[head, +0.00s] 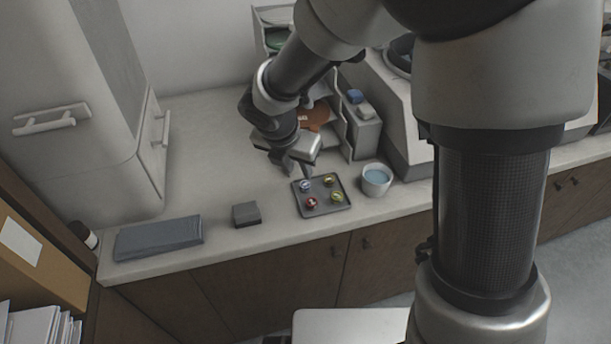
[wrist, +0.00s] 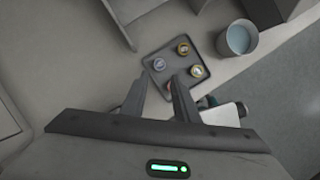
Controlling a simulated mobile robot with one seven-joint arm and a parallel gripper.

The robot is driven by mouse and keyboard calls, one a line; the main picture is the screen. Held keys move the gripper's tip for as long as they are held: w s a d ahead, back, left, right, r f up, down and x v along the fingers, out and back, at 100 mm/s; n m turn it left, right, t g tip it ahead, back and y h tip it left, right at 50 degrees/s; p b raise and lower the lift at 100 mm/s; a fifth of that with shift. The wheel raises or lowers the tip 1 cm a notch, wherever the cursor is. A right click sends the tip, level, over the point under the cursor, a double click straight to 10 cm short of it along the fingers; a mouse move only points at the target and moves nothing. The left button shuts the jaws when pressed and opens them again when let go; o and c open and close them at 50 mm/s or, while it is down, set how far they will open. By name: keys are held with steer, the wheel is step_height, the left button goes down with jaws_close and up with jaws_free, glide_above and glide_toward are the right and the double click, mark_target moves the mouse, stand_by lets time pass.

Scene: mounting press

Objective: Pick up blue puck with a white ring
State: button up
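The blue puck with a white ring (head: 305,186) lies at the back left of a dark square tray (head: 322,208) on the counter. In the wrist view the blue puck (wrist: 159,65) shows just beyond the fingertips, between their lines. My gripper (head: 297,172) is above the tray's back left edge, fingers pointing down, close to the blue puck but apart from it. In the wrist view my gripper (wrist: 160,80) has its two fingers spread with nothing between them. The right finger partly hides a red puck (wrist: 181,83).
Two yellow pucks (head: 330,180) (head: 337,197) and the red puck share the tray. A white cup of blue liquid (head: 376,177) stands right of it. An organizer rack is behind.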

mark_target(305, 184)
steer(key=b+x, duration=0.2)
steer(key=x, duration=0.7)
steer(key=shift+w+f, duration=0.2)
steer(key=shift+f, duration=0.15)
steer(key=shift+r, duration=0.1)
steer(key=c, duration=0.7)
